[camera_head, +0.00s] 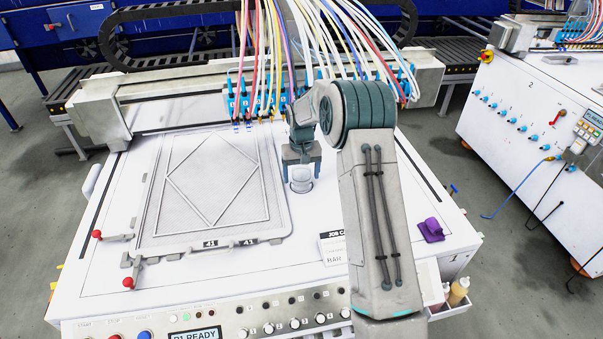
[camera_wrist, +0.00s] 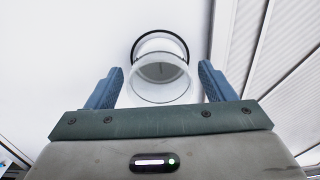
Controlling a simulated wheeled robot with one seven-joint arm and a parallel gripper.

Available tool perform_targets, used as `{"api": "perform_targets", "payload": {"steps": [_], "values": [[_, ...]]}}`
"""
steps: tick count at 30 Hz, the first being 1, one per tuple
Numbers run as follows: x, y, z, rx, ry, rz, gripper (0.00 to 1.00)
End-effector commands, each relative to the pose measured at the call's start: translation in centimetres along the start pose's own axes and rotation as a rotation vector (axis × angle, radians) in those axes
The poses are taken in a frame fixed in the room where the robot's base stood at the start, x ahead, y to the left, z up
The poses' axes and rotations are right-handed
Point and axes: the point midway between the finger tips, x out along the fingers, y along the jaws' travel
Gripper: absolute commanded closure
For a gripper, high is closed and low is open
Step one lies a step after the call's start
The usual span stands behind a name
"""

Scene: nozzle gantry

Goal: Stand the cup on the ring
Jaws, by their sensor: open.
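The cup (camera_head: 301,173) is pale and translucent. It looks upright on the white table top, just below my gripper (camera_head: 301,158). In the wrist view the cup (camera_wrist: 160,92) shows its wide rim toward me. The ring (camera_wrist: 138,46) is a thin dark circle whose far arc shows around the cup's far end; the cup hides its near part. The cup appears to stand on or within the ring, but I cannot tell how well centred it is. My gripper (camera_wrist: 161,70) is open, with one blue finger on each side of the cup and visible gaps.
A grey framed screen (camera_head: 211,186) with a diamond outline lies left of the cup. Hoses and nozzles (camera_head: 260,85) hang from the gantry behind. A purple object (camera_head: 431,230) and a job card (camera_head: 333,249) lie on the table.

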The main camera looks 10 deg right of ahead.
Motion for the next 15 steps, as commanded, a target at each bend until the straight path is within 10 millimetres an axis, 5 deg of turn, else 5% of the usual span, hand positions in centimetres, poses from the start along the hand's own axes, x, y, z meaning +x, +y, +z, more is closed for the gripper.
{"api": "perform_targets", "payload": {"steps": [5, 15], "values": [[-1.0, 0.0, -0.1, 0.0, 0.004, 0.0, 0.24], [-8.0, 0.0, -0.1, 0.001, 0.006, 0.0, 0.24]]}}
